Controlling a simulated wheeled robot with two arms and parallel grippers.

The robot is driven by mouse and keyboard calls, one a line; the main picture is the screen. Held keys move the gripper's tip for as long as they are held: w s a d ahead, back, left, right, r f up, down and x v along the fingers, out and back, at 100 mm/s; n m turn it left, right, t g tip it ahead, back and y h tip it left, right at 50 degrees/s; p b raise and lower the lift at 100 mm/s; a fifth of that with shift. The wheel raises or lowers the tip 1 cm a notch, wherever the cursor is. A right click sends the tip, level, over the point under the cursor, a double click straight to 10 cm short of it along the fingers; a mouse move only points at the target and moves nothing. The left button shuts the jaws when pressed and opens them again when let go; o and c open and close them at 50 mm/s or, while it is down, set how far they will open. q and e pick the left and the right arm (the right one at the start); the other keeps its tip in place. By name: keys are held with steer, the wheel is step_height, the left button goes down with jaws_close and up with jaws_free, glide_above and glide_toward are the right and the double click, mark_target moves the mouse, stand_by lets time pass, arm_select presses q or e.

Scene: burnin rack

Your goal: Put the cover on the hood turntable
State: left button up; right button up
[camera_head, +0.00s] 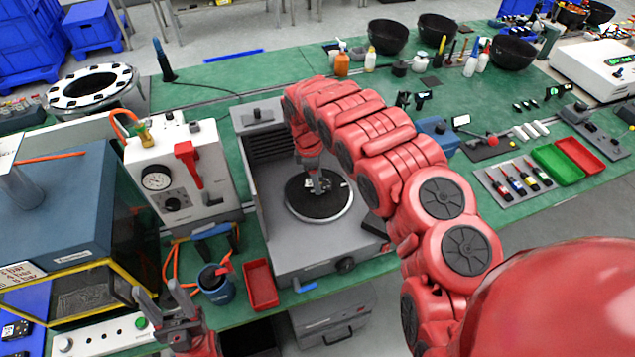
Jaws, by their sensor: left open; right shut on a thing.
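The hood turntable (304,208) is a round black disc with a silver rim inside the open grey hood (268,215). My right arm reaches over the hood from the right. My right gripper (318,187) points down over the middle of the disc, shut on a small piece, which I take to be the cover. The piece is mostly hidden by the fingers; I cannot tell whether it touches the disc. My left gripper (172,312) is open and empty at the lower left, in front of the bench edge.
A white box with a gauge and red lever (172,172) stands left of the hood. A red tray (261,285) and a blue cup (215,285) lie at the hood's front left. Bowls (388,37), bottles and trays (556,160) occupy the green bench behind and to the right.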

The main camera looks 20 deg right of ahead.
steer(key=shift+a+f+p, duration=0.1)
steer(key=shift+f+p, duration=0.2)
steer(key=shift+f, duration=0.85)
steer(key=shift+f, duration=0.1)
steer(key=shift+f, duration=0.1)
steer(key=o, duration=1.3)
steer(key=shift+o, duration=0.2)
